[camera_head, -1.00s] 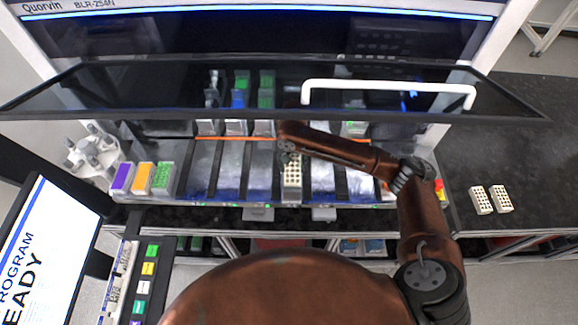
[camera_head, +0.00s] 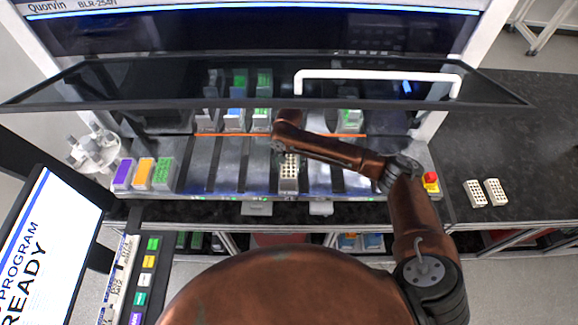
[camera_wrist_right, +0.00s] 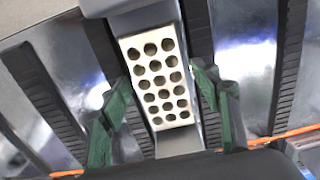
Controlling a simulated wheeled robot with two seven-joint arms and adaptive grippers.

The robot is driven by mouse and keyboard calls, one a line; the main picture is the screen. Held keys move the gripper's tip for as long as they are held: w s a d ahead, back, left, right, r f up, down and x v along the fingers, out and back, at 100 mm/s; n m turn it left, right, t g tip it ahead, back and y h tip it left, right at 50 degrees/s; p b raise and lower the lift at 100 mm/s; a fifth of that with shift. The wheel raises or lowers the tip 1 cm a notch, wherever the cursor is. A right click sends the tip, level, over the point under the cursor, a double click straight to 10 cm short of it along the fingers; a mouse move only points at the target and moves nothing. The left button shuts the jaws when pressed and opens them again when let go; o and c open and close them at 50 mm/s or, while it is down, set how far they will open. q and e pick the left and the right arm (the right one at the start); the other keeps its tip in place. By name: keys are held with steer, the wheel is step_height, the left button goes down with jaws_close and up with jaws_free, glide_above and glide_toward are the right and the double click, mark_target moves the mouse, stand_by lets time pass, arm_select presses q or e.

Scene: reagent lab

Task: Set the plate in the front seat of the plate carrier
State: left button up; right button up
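The plate is a small white block with rows of dark round holes. It lies at the front of the deck in the head view (camera_head: 289,172) and shows large in the wrist view (camera_wrist_right: 158,75). It sits on the front end of a grey plate carrier (camera_wrist_right: 178,142), whose bare part shows behind it. My right gripper (camera_wrist_right: 160,78) is open, with one green finger on each side of the plate and narrow gaps between. In the head view my right wrist hides most of the gripper. My left gripper is out of view.
Purple, orange and green racks (camera_head: 142,174) stand at the deck's left end. More racks (camera_head: 235,118) stand at the back under the raised glass hood (camera_head: 200,85). Two white plates (camera_head: 485,192) lie on the black bench at right, near a red button (camera_head: 431,180).

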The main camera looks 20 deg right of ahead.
mark_target(289, 167)
steer(key=shift+w+f, duration=0.1)
steer(key=shift+w, duration=0.05)
step_height(289, 167, up, 7)
steer(key=shift+f+b, duration=0.1)
steer(key=shift+b, duration=0.45)
steer(key=shift+s+r, duration=0.2)
steer(key=shift+r, duration=0.3)
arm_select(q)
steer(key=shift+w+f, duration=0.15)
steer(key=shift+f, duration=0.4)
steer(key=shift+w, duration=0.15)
